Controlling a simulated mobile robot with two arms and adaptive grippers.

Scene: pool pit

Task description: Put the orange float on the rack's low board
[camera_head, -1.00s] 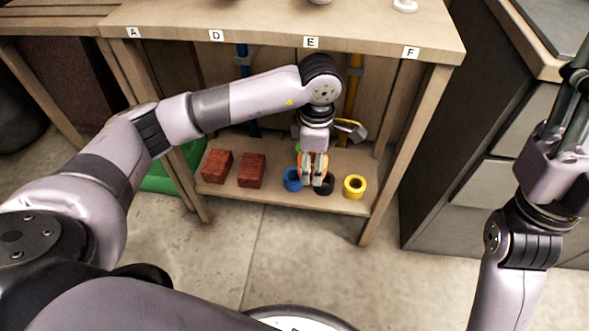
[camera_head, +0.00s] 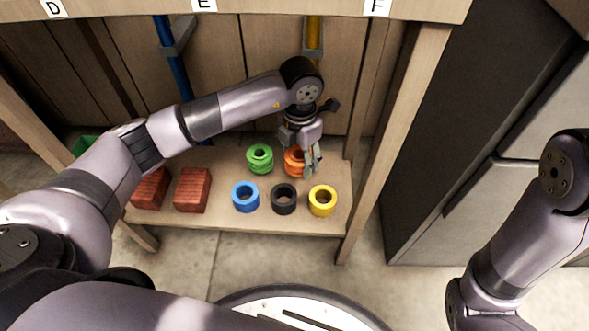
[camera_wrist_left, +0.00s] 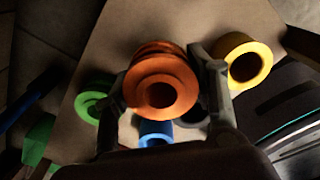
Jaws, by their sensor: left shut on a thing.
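The orange float (camera_head: 293,160) is a ringed spool shape near the back of the rack's low board (camera_head: 225,226), right of a green float (camera_head: 260,158). My left gripper (camera_head: 308,162) is shut on the orange float. In the left wrist view the orange float (camera_wrist_left: 160,88) sits between the two fingers of the left gripper (camera_wrist_left: 170,95). Whether its underside touches the board is hidden. My right arm shows at the right edge, but its gripper is outside the picture.
A blue ring (camera_head: 245,197), a black ring (camera_head: 284,198) and a yellow ring (camera_head: 322,200) stand along the front of the board. Two red bricks, one of them here (camera_head: 192,190), lie at left. A rack post (camera_head: 392,140) stands close at right.

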